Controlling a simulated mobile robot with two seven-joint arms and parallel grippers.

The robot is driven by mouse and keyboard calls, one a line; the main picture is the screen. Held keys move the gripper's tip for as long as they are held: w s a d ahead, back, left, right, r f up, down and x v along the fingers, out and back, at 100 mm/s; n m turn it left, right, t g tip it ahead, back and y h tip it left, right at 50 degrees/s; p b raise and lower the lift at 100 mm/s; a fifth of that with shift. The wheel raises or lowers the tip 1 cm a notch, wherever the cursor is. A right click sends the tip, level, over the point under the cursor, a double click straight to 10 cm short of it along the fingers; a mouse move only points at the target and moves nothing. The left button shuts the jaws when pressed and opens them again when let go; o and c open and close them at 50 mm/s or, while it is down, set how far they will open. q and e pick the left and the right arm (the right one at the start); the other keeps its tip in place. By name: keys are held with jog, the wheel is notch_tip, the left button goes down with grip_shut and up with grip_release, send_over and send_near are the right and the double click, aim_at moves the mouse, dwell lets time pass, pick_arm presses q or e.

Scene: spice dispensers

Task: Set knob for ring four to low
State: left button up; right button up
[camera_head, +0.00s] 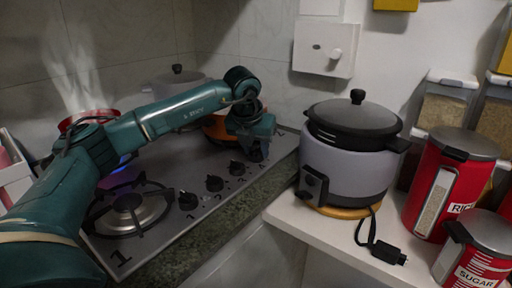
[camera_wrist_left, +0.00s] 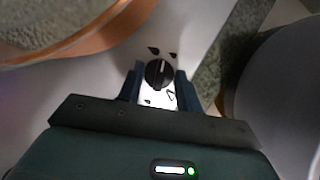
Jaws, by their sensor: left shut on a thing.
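The stove's knobs run in a row along its front edge. The farthest one, by position the ring four knob (camera_head: 256,153), is at my left gripper (camera_head: 254,143), partly hidden by it. In the left wrist view the round black knob (camera_wrist_left: 159,72) with a light pointer line sits between the fingers of my left gripper (camera_wrist_left: 159,78). The fingers are closed on its sides. The pointer line looks roughly upright in that view. Dark marks lie around the knob on the grey panel. My right gripper is not in view.
An orange pot (camera_head: 216,128) stands close behind my left gripper. A steaming red pot (camera_head: 88,118) and a lidded pot (camera_head: 178,80) are on the stove. An empty burner (camera_head: 128,205) is in front. A rice cooker (camera_head: 345,150) stands on the right counter, past a gap.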

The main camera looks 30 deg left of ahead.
pick_arm(q)
jog(key=shift+a+m+h+p, duration=0.1)
jog(key=shift+m+h+p, duration=0.3)
jog(key=shift+m, duration=1.1)
jog(key=o, duration=1)
jog(key=shift+r, duration=0.1)
jog(key=v, duration=1.3)
jog(key=shift+a+p, duration=0.1)
jog(key=shift+p, duration=0.2)
